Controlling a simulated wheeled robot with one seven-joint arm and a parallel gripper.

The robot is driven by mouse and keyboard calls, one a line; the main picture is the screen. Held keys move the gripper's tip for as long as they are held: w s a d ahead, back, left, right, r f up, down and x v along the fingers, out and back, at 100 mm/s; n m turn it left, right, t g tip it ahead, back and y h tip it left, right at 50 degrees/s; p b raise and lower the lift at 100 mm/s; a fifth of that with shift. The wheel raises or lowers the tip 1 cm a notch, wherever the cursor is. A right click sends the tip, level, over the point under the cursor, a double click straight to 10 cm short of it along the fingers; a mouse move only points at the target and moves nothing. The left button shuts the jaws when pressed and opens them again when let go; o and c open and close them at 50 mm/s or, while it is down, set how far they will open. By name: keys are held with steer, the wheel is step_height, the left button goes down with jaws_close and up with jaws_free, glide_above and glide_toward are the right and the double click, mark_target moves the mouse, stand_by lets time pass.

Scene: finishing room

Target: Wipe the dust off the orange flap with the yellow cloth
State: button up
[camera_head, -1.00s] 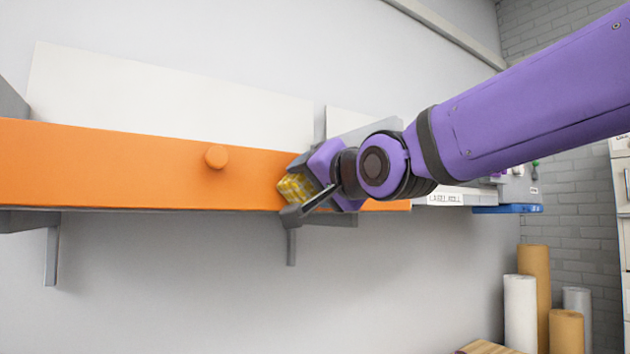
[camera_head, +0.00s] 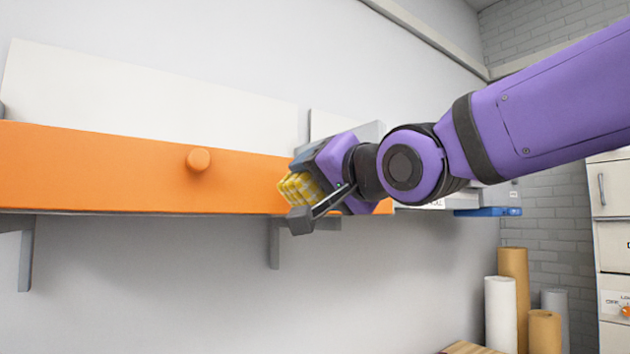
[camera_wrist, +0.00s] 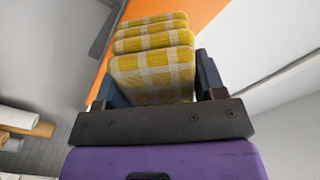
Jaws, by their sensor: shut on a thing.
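The orange flap (camera_head: 120,174) is a long panel along the shelf front with a round orange knob (camera_head: 198,159). It also shows in the wrist view (camera_wrist: 190,14), behind the cloth. My gripper (camera_head: 300,198) is at the right part of the flap, in front of it, shut on the folded yellow checked cloth (camera_head: 298,190). In the wrist view the cloth (camera_wrist: 152,74) sticks out in thick folds between the fingers. I cannot tell whether the cloth touches the flap. I cannot make out dust on the flap.
Grey brackets (camera_head: 274,245) hang below the shelf. White panels (camera_head: 150,95) stand behind the flap. A blue item (camera_head: 487,212) lies to the right. Upright rolls (camera_head: 500,312) stand at the lower right, near a white cabinet (camera_head: 610,250). The space below the flap is free.

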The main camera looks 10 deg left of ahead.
steer(key=v, duration=0.3)
stand_by(0.4)
steer(key=shift+w, duration=0.15)
stand_by(0.4)
